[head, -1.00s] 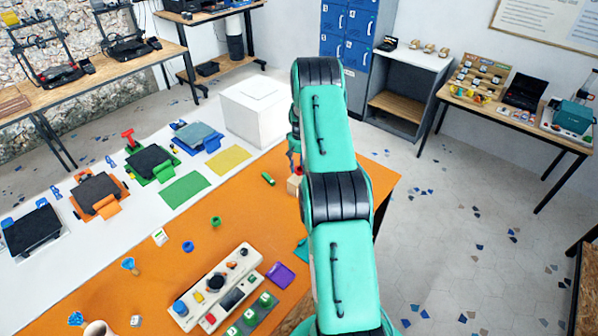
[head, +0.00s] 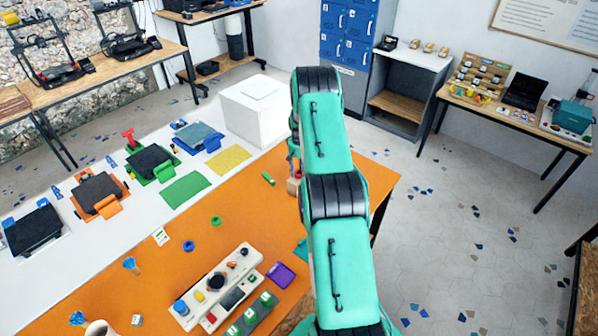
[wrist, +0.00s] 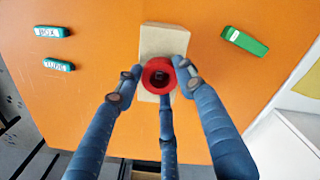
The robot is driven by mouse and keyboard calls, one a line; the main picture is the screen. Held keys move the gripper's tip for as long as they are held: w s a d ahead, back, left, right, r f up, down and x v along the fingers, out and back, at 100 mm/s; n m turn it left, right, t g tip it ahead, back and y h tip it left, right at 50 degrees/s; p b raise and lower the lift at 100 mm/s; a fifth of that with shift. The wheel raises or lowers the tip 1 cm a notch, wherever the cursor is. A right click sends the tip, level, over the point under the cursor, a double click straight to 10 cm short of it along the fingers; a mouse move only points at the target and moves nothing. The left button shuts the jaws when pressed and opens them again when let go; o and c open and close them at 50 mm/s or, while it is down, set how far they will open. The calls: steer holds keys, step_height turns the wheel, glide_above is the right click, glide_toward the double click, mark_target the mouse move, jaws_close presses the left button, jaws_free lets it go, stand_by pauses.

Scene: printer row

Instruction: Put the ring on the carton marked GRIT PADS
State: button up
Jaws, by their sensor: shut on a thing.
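A red ring (wrist: 147,74) is held between the blue fingers of my gripper (wrist: 158,82) in the wrist view. My gripper is shut on it. Directly under the ring is a tan carton (wrist: 165,40) on the orange table, partly covered by the ring and fingers. The carton also shows in the head view (head: 293,187), beside my arm. I see no readable marking on it. I cannot tell whether the ring touches the carton's top. In the head view my arm hides most of the gripper and ring.
A green block (wrist: 245,41) lies on the orange table right of the carton in the wrist view. Two small labelled teal pieces (wrist: 52,31) lie to the left. A white box (head: 254,110) stands behind. The orange surface around the carton is mostly clear.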

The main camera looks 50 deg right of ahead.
steer(key=shift+f, duration=0.2)
steer(key=o, duration=0.8)
steer(key=shift+c, duration=0.2)
steer(key=shift+r, duration=0.2)
step_height(320, 180, up, 12)
steer(key=b, duration=0.1)
stand_by(0.9)
